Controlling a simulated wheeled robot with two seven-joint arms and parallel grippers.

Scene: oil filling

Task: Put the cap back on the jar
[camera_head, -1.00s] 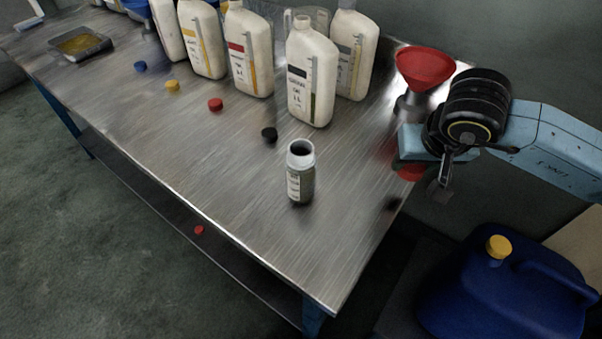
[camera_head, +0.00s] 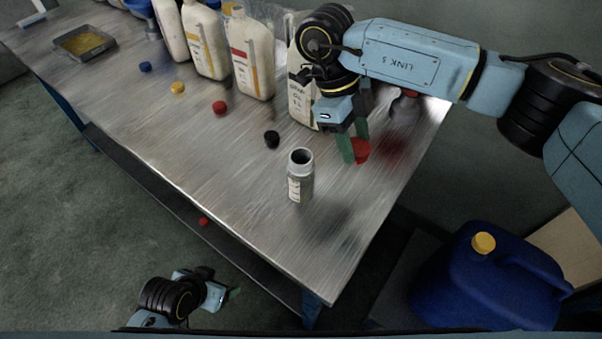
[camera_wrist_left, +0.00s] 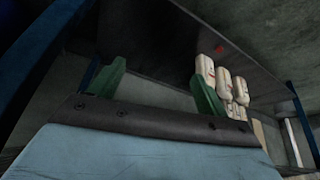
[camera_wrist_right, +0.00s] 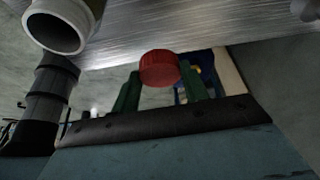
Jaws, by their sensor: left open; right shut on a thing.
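The open jar (camera_head: 299,185), small and grey with a pale label, stands upright on the metal table. Its bare mouth (camera_wrist_right: 58,30) shows at the top left of the right wrist view. My right gripper (camera_head: 354,146) is shut on a red cap (camera_head: 361,151), above the table to the right of the jar and apart from it. In the right wrist view the red cap (camera_wrist_right: 159,68) sits between the green fingertips. My left gripper (camera_head: 232,292) is open and empty, low in front of the table. Its spread green fingers also show in the left wrist view (camera_wrist_left: 160,80).
Black (camera_head: 271,139), red (camera_head: 219,107), yellow (camera_head: 178,88) and blue (camera_head: 145,66) caps lie on the table (camera_head: 190,140). Several jugs (camera_head: 252,55) stand behind. A small red item (camera_head: 203,221) is below the table edge. A blue canister (camera_head: 490,280) stands at right.

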